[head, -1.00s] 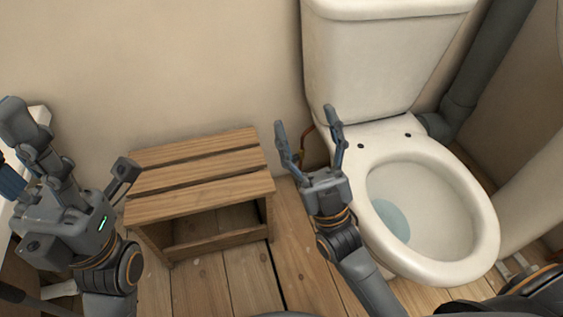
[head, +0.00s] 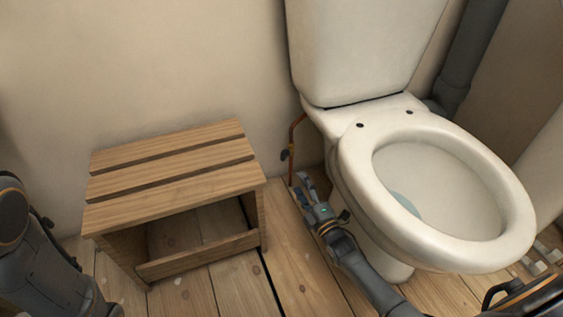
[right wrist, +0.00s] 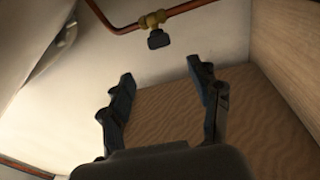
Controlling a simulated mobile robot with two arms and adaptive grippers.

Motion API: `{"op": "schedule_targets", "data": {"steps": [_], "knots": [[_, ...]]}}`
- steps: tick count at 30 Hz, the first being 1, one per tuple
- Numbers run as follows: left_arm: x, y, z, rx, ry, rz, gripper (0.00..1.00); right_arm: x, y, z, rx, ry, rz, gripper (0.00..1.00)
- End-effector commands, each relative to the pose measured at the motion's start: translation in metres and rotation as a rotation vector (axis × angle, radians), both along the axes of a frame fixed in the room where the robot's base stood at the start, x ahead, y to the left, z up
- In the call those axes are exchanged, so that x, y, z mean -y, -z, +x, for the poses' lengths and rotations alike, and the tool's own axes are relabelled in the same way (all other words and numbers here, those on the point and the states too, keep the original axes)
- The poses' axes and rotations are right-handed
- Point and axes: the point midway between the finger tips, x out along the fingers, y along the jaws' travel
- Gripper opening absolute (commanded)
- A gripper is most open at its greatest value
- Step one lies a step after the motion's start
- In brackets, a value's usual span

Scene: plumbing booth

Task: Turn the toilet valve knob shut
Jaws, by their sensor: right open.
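The toilet valve sits on a thin copper pipe (head: 297,128) beside the toilet (head: 395,205), low by the wall. Its dark knob (head: 285,154) is small in the head view. In the right wrist view the brass valve body (right wrist: 153,20) is above the dark knob (right wrist: 158,39), which points toward my gripper. My right gripper (head: 305,184) is low beside the toilet, below the knob in the picture. The right wrist view shows its fingers (right wrist: 160,76) open and empty, with the knob beyond their tips, apart from them. My left gripper is out of view; only part of that arm shows.
A slatted wooden stool (head: 175,170) stands left of the valve, against the wall. The toilet bowl closely borders my right arm on the right. A strip of bare plank floor (head: 285,235) lies between stool and toilet. A grey waste pipe (head: 468,60) stands behind the toilet.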

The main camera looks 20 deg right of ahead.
Motion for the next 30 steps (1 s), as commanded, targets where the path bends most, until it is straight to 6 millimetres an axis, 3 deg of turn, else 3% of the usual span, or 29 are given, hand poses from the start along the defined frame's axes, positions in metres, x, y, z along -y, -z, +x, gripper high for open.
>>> {"op": "schedule_targets", "data": {"steps": [5, 18, 24, 30], "knots": [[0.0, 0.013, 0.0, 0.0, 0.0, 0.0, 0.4, -0.001, 0.0, 0.02, 0.003, 0.002, -0.003, 0.62], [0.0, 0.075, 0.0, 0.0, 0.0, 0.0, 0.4, -0.012, -0.007, 0.108, 0.002, 0.0, -0.002, 0.62], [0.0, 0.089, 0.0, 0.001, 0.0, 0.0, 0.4, -0.015, -0.012, 0.129, 0.001, 0.0, -0.001, 0.62], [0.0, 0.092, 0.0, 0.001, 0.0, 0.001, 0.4, -0.016, -0.015, 0.135, -0.002, 0.0, 0.0, 0.62]]}}
